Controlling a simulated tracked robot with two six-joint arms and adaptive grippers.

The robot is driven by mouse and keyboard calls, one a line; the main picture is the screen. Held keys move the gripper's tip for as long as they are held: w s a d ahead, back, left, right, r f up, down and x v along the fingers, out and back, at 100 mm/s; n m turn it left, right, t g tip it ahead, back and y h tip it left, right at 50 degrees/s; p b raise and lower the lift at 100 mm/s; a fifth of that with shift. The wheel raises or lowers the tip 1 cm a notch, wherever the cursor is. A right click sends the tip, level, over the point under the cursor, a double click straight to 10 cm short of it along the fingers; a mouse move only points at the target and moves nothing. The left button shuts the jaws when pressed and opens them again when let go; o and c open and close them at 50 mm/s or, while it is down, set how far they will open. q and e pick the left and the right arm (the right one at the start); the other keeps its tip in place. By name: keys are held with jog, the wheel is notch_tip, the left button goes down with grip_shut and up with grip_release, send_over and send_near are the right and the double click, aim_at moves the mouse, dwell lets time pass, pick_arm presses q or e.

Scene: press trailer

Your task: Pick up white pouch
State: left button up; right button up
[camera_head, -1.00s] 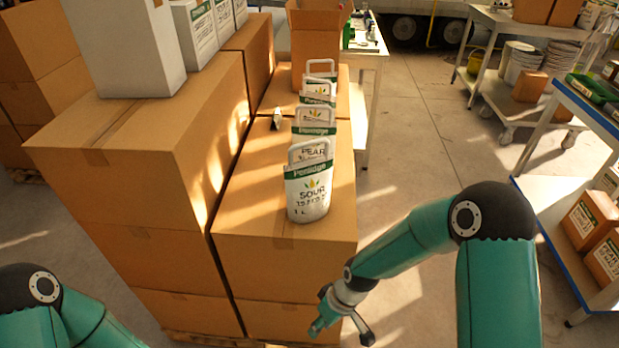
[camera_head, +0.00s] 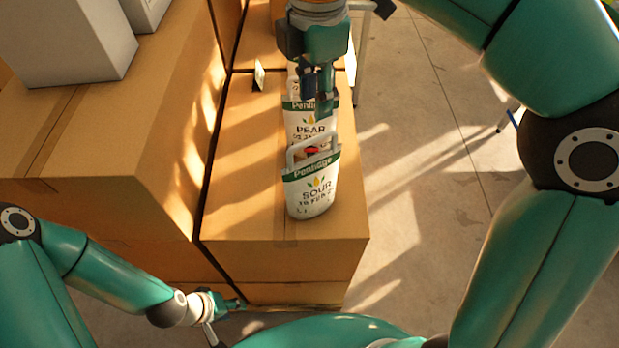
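White pouches with green bands stand upright in a row on a cardboard box.
The pouches' cardboard box (camera_head: 245,225) has bare top around them. A small dark-and-white card (camera_head: 259,75) stands at its left. A taller carton (camera_head: 110,140) bearing white boxes (camera_head: 60,45) rises on the left. Open floor (camera_head: 425,170) lies to the right.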

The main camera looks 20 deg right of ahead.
aim_at(314, 139)
notch_tip(314, 139, down, 10)
jog(key=shift+w+f+b, duration=0.1)
jog(key=shift+w+b, duration=0.05)
jog(key=shift+b, duration=0.45)
jog(key=shift+a+f, duration=0.15)
jog(key=shift+f, duration=2.5)
grip_shut()
jog(key=shift+r, duration=0.1)
